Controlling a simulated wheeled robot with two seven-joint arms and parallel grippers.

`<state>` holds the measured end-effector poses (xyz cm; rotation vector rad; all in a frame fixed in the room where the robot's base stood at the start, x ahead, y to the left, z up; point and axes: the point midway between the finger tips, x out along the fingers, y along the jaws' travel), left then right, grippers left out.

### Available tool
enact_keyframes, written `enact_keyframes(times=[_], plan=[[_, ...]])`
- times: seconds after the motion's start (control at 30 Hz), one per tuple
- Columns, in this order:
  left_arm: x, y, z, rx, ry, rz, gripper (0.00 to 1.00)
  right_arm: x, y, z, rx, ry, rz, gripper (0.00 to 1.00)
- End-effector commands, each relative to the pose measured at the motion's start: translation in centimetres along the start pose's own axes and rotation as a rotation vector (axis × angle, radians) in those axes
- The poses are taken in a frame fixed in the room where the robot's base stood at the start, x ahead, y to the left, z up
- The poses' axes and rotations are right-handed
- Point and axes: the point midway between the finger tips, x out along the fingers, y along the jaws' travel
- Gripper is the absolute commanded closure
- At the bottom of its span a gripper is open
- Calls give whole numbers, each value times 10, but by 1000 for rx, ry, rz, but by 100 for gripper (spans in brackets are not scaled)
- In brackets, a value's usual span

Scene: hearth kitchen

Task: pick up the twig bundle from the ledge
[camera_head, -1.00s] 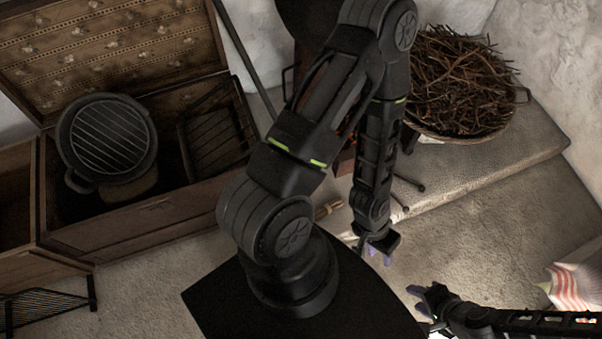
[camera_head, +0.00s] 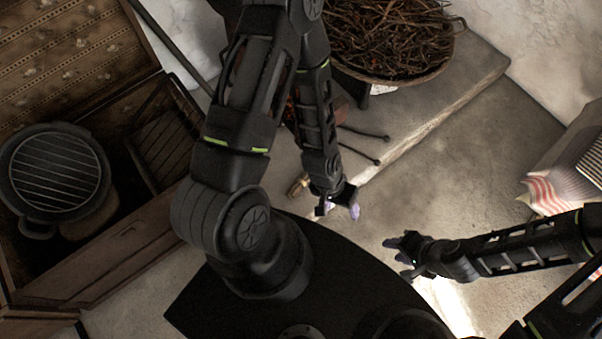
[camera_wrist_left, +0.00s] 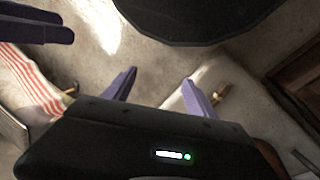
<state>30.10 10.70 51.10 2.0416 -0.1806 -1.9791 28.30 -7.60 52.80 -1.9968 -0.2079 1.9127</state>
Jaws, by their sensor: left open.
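The twig bundle (camera_head: 299,185) is a small tan bundle lying on the stone ledge (camera_head: 437,118), close to the ledge's front edge. My left arm partly covers it in the head view. In the wrist view the bundle (camera_wrist_left: 220,93) lies just to the right of the right-hand finger, outside the jaws. My left gripper (camera_head: 338,210) is open and empty, to the right of the bundle and nearer to me. My right gripper (camera_head: 397,258) is open and empty over the floor, further right; its purple fingers also show at the wrist view's upper left.
A wide basket of loose twigs (camera_head: 388,42) stands at the back of the ledge. Thin dark rods (camera_head: 362,148) lie on the ledge. An open chest (camera_head: 112,258) with a grill pot (camera_head: 54,172) is at left. Striped cloth (camera_head: 543,190) is at right. Floor between is clear.

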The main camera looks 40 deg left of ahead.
Motion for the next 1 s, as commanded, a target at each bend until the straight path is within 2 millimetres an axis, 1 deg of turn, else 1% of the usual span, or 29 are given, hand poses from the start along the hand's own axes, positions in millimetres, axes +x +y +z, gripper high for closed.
enact_keyframes(times=[0.03,0.07,0.1,0.17,0.2,0.27,0.3,0.37,0.4,0.43,0.5,0.6,0.7,0.83,1.0], plan=[[38,-24,-10,8,1,-26,35,35,14,-1,3,4,2,64],[50,-36,-16,17,-1,-41,35,46,19,-2,4,6,3,64],[68,-52,-24,28,-3,-63,35,62,26,-3,5,9,4,64],[95,-80,-38,45,-7,-97,35,88,38,-5,8,14,6,64],[112,-99,-48,57,-10,-120,35,106,45,-6,10,18,7,64],[137,-127,-63,76,-16,-152,35,132,57,-8,13,23,10,64],[152,-146,-73,90,-19,-173,35,149,64,-9,14,27,11,64],[172,-172,-87,108,-24,-201,35,173,75,-11,17,33,13,64],[184,-188,-97,122,-28,-217,35,188,81,-12,19,37,15,64],[192,-200,-103,131,-30,-229,35,198,86,-13,20,40,16,64],[206,-224,-118,153,-34,-251,35,220,95,-15,22,45,17,64],[218,-249,-134,177,-38,-275,35,241,105,-17,25,51,19,64],[223,-263,-144,194,-41,-288,35,253,110,-18,26,55,21,64],[223,-271,-150,203,-42,-295,35,257,112,-19,27,57,21,64],[220,-271,-150,204,-43,-295,35,255,111,-19,27,57,21,64]])
